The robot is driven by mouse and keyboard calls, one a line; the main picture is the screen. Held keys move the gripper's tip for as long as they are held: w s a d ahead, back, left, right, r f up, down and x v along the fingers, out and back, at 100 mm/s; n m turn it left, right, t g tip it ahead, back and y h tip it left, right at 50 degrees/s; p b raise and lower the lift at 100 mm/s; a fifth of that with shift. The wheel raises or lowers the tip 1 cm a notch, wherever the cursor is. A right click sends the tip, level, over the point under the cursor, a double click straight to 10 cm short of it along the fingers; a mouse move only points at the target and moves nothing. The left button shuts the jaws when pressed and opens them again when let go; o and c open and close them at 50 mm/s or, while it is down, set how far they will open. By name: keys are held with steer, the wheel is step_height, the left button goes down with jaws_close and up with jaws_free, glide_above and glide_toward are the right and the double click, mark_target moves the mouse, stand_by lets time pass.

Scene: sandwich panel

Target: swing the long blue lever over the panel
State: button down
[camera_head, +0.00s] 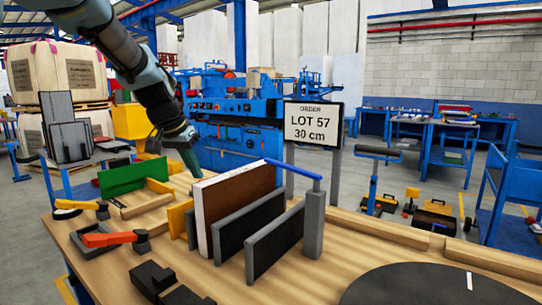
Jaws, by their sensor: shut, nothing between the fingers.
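The long blue lever (292,167) sits on top of an upright grey post (314,222) at the right of the fixture. It reaches left from the post, and its tip appears at the upper right corner of the panel; I cannot tell whether it lies over it. The panel (235,201), brown-faced with a white front edge, stands upright between dark grey plates. My gripper (196,174) is shut and empty, pointing down beyond the panel's left side, apart from the lever.
Dark plates with grey edges (275,240) stand right of the panel. An orange-handled lever (108,239), a green block (121,177) and yellow blocks (178,217) are at the left. A dark round disc (430,288) lies front right. A sign (313,123) reading "LOT 57 30 cm" stands behind.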

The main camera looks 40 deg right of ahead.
mark_target(278, 165)
steer(key=s+d+r+m, duration=0.1)
steer(key=d, duration=0.2)
steer(key=s+d+r+m+h, duration=0.1)
steer(key=d+r, duration=0.1)
steer(key=d, duration=0.2)
steer(key=s+d+r+m+g, duration=0.1)
steer(key=d, duration=0.3)
steer(key=shift+r+h, duration=0.3)
steer(key=s+d+r+m+g+h, duration=0.1)
steer(key=s+d+r+m, duration=0.3)
steer(key=d, duration=0.5)
steer(key=shift+n, duration=0.3)
steer(key=shift+s+d+f+p, duration=0.3)
steer(key=shift+f+p, duration=0.25)
steer(key=shift+f, duration=0.65)
steer(key=shift+s+d+f+p, duration=0.15)
steer(key=shift+d+f+p, duration=0.35)
steer(key=shift+f, duration=0.75)
steer(key=shift+s+d+f+p, duration=0.3)
steer(key=shift+f+p, duration=0.25)
steer(key=shift+f, duration=0.65)
steer(key=shift+w, duration=0.1)
